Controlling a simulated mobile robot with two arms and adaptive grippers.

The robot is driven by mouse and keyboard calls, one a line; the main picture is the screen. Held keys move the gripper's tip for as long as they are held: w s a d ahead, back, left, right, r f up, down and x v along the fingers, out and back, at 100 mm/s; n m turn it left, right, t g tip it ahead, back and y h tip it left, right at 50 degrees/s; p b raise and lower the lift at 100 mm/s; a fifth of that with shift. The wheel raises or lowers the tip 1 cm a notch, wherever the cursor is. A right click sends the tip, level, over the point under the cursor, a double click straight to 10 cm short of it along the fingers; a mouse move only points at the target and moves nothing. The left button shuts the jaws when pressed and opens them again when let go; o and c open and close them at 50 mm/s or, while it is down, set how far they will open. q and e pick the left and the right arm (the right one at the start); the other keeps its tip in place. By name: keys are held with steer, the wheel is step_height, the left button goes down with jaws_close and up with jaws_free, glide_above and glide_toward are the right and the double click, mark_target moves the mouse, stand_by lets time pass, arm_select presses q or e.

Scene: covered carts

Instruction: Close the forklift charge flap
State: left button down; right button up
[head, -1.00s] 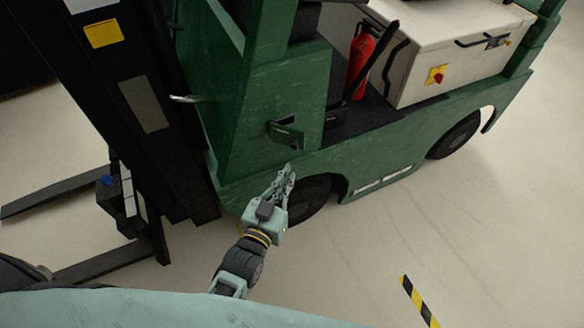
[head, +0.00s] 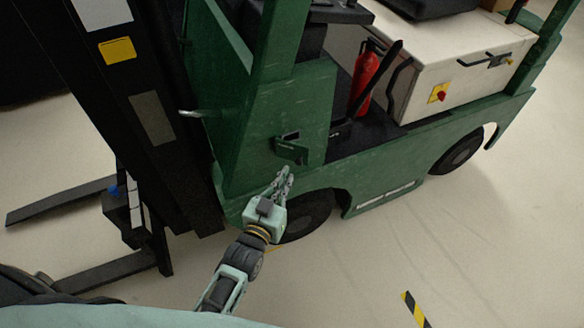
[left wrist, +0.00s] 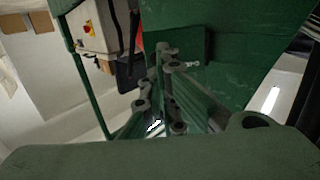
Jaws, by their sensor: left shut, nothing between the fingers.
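The green charge flap (head: 291,151) stands open on the green side panel of the forklift (head: 250,140). It sticks out below a small dark opening (head: 290,136). My left gripper (head: 285,171) is shut and empty, just below the flap in the head view. A clear gap between fingertips and flap cannot be made out. In the left wrist view the fingertips (left wrist: 168,57) are in front of a dark green panel; I cannot tell whether this is the flap. My right gripper is not in view.
A metal handle (head: 196,113) juts out left of the flap. The black mast (head: 130,90) and forks (head: 60,200) stand at the left. A red extinguisher (head: 367,78) and a white battery box (head: 440,70) are on the forklift.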

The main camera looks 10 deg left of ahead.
mark_target(296, 163)
arm_select(q)
steer(key=w, duration=0.4)
steer(key=shift+w+d+f, duration=0.2)
steer(key=shift+w+d, duration=0.1)
steer(key=shift+d, duration=0.05)
steer(key=shift+w, duration=0.1)
